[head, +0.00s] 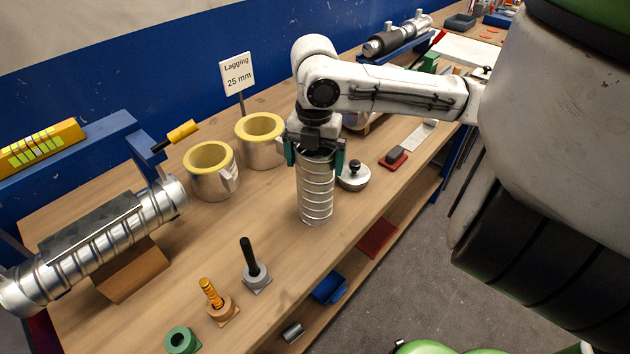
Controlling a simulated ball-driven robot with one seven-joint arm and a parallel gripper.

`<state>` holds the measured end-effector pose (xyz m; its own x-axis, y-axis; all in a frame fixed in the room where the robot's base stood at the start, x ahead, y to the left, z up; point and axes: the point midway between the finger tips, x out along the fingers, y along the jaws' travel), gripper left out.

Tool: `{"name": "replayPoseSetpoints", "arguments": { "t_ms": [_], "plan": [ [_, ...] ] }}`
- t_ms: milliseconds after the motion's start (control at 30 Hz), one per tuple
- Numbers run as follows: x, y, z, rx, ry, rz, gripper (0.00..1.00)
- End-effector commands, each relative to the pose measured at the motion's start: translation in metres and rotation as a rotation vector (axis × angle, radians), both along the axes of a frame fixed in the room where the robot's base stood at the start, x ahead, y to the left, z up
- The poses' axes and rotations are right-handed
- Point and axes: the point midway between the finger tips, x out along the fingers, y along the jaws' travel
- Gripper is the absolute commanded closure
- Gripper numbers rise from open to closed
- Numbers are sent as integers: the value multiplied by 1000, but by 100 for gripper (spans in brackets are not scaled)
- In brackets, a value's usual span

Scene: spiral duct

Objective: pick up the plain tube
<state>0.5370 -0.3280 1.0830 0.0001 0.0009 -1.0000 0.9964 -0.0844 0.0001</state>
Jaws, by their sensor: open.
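An upright silver tube (316,195) with ridges around it stands on the wooden bench. My gripper (315,160) points down at its top, with one teal finger on each side of the upper end. The jaws are open, and I cannot tell whether either finger touches the tube. The gripper body hides the tube's top rim. Two short silver sleeves with yellow lining, a left one (211,170) and a right one (260,140), stand behind and left of it. A longer ridged silver duct (100,240) lies on a cardboard-coloured cradle at the left.
A silver lidded disc with a black knob (353,175) sits close right of the tube. A black-handled peg (253,265), an orange peg (217,301) and a green ring (182,341) line the front left. A "Lagging 25 mm" sign (238,75) stands behind. Bench in front of the tube is bare.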

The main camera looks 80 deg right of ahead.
Motion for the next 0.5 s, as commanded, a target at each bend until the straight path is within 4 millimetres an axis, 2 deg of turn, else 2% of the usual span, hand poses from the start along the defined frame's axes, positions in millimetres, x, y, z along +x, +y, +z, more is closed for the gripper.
{"name": "replayPoseSetpoints", "arguments": {
  "t_ms": [133, 367, 500],
  "plan": [
    [0, 0, -13, 0, 1, 0, 0],
    [0, 0, -15, -1, 0, 0, 0],
    [0, 0, -14, -1, 0, 0, 12]
  ]
}}
